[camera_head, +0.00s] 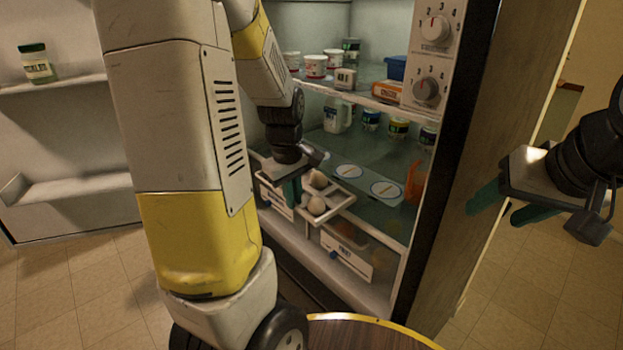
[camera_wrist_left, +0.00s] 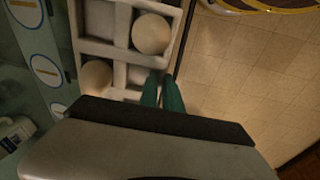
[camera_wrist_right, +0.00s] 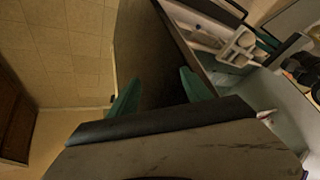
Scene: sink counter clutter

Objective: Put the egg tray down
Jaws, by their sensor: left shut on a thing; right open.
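The egg tray (camera_head: 343,204) is a pale, divided tray with eggs (camera_head: 317,205) in some compartments. It is at the front of the open fridge, by the edge of the lower glass shelf (camera_head: 345,152). I cannot tell whether it touches the shelf. My left gripper (camera_head: 293,190) is shut on the tray's near left side. In the left wrist view the fingers (camera_wrist_left: 162,92) pinch the tray's edge (camera_wrist_left: 117,48), close to two eggs (camera_wrist_left: 151,33). My right gripper (camera_head: 508,205) is open and empty, outside the fridge to the right.
Two round white markers (camera_head: 387,189) lie on the shelf right of the tray, with an orange item (camera_head: 413,184) beyond them. Jars and a white jug (camera_head: 337,115) stand behind. Labelled drawers (camera_head: 346,255) are below. The fridge side wall (camera_head: 480,150) stands between the shelf and my right gripper.

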